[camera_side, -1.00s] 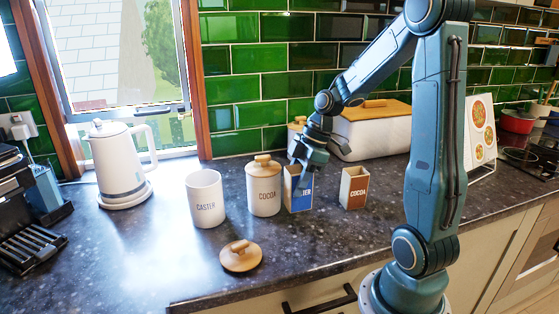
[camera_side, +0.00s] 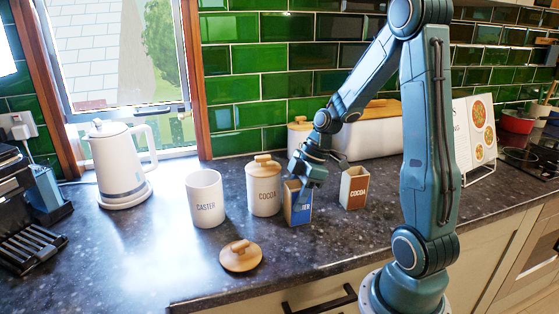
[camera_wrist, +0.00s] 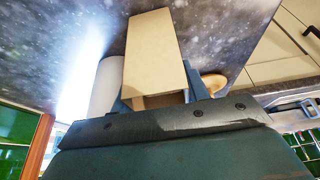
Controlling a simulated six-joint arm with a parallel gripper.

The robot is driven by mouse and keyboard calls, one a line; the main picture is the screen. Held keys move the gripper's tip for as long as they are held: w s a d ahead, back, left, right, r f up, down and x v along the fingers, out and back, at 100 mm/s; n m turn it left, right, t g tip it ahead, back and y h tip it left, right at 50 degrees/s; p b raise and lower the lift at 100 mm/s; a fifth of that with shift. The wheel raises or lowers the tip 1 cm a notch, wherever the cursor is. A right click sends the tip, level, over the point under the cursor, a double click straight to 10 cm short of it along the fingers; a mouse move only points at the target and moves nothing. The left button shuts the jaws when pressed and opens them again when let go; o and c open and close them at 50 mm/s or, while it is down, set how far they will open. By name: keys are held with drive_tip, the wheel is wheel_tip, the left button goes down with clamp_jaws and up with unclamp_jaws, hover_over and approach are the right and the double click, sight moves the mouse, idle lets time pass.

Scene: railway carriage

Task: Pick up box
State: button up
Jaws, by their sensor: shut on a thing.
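A blue box (camera_side: 298,213) with a partly hidden pale label stands a little tilted between the cocoa canister and the brown box. My gripper (camera_side: 307,184) is shut on it from above, near its open top. In the wrist view the box (camera_wrist: 153,48) shows a plain cream face between the blue fingers of my gripper (camera_wrist: 158,98). Whether its base touches the counter is hard to tell. A brown box (camera_side: 354,190) marked COCOA stands open to the right, clear of my gripper.
A white cocoa canister (camera_side: 263,193) with a wooden lid stands close on the left. Further left are an open white caster canister (camera_side: 206,200) and a kettle (camera_side: 121,165). A wooden lid (camera_side: 240,257) lies in front. The front counter (camera_side: 330,250) is clear.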

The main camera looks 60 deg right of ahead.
drive_tip(key=shift+f, duration=0.1)
drive_tip(key=o, duration=1.1)
drive_tip(key=v, duration=1.2)
drive_tip(key=shift+a+r, duration=0.15)
drive_tip(key=shift+r, duration=0.05)
